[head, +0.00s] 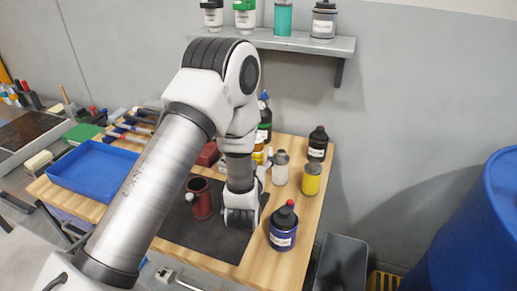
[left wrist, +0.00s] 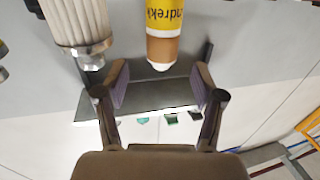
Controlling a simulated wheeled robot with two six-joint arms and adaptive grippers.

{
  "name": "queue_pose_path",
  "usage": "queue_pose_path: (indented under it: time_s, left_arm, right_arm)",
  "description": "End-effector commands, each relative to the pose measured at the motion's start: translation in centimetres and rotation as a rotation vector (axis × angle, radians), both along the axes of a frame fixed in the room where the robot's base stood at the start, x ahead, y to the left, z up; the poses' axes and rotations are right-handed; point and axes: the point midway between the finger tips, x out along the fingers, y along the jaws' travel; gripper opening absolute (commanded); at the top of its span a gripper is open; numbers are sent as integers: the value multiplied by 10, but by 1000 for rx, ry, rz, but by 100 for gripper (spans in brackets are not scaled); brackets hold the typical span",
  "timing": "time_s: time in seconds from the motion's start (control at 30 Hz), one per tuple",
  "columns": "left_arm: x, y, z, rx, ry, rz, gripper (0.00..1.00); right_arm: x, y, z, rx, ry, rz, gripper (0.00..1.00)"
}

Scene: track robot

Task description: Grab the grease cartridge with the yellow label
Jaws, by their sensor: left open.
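In the left wrist view the grease cartridge (left wrist: 165,22) has a yellow label with dark upside-down lettering, an orange-brown band and a pale tip. Its upper part in that picture is cut off by the edge. My left gripper (left wrist: 160,85) is open and empty, and the cartridge lies ahead, roughly in line with the gap between its fingers. In the head view my left arm reaches down over the table, and its fingers are mostly hidden. A yellow-orange container (head: 258,153) shows partly behind the arm; I cannot tell if it is the same cartridge. My right gripper is not visible.
A white ribbed container (left wrist: 75,20) stands close beside the cartridge. A shelf (head: 300,43) holds several bottles above.

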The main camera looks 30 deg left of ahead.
Motion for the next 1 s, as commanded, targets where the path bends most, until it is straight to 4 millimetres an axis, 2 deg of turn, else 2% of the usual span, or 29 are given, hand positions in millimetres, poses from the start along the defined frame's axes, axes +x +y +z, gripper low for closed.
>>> queue_pose_path:
  time_s: [0.27, 0.37, 0.6, 0.63, 0.67, 0.8, 0.83, 1.0]
  left_arm:
    - [38, 22, 7, 0, -2, 3, 69]
    - [53, 29, 5, 1, -2, 1, 69]
    - [58, 31, 2, 1, 0, 0, 69]
    - [58, 31, 2, 1, 0, 0, 65]
    - [58, 31, 2, 1, 0, 0, 55]
    - [58, 31, 2, 1, 0, 0, 5]
    - [58, 31, 2, 1, 0, 0, 0]
    - [58, 31, 3, 1, 0, 0, 0]
  right_arm:
    - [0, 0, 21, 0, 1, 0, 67]
    - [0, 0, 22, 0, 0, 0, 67]
    - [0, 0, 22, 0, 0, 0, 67]
    - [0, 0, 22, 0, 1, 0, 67]
    - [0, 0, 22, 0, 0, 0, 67]
    - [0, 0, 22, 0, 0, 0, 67]
    - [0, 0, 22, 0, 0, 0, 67]
    - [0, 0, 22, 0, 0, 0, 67]
